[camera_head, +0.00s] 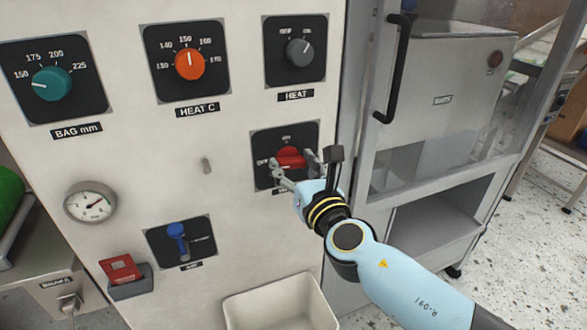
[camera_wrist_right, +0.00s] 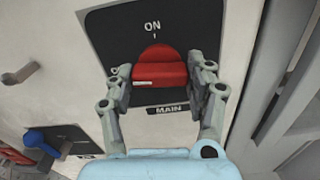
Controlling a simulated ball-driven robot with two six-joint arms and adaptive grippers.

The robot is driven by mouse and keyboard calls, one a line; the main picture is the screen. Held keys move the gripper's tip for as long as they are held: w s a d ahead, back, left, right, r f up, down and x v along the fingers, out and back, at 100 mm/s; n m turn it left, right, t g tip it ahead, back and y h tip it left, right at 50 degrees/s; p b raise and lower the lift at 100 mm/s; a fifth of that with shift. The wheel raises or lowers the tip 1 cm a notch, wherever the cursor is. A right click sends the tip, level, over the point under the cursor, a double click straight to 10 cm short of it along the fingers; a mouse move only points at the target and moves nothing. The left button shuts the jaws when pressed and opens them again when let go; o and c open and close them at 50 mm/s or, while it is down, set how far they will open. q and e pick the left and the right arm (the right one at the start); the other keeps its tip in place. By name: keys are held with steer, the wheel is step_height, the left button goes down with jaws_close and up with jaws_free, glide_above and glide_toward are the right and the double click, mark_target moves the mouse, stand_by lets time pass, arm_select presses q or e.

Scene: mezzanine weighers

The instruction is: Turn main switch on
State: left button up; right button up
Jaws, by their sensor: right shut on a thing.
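The main switch is a red rotary handle (camera_head: 290,160) on a black plate (camera_head: 261,142), low on the right side of the pale panel. The plate shows "ON" at the top and "OFF" at its left. In the right wrist view the red handle (camera_wrist_right: 158,72) lies crosswise above a "MAIN" label, with "ON" above it. My right gripper (camera_head: 295,163) is shut on the red handle, one finger at each end; it also shows in the right wrist view (camera_wrist_right: 160,80). My left gripper is not in view.
Above are a teal BAG knob (camera_head: 52,84), an orange HEAT C knob (camera_head: 190,64) and a grey HEAT knob (camera_head: 299,52). A blue lever (camera_head: 178,240), a gauge (camera_head: 90,202) and a red switch (camera_head: 121,269) sit lower left. A door handle (camera_head: 397,75) stands right; an open bin (camera_head: 280,305) is below.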

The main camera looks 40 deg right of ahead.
steer(key=m+b, duration=0.2)
steer(key=m, duration=0.2)
steer(key=shift+f, duration=0.15)
steer(key=m+b, duration=0.2)
steer(key=m, duration=0.2)
steer(key=shift+m, duration=0.4)
steer(key=m+b, duration=0.2)
steer(key=m, duration=0.2)
steer(key=shift+m+b, duration=0.85)
steer(key=shift+m, duration=0.95)
steer(key=o, duration=0.9)
steer(key=shift+c, duration=0.2)
steer(key=o, duration=0.3)
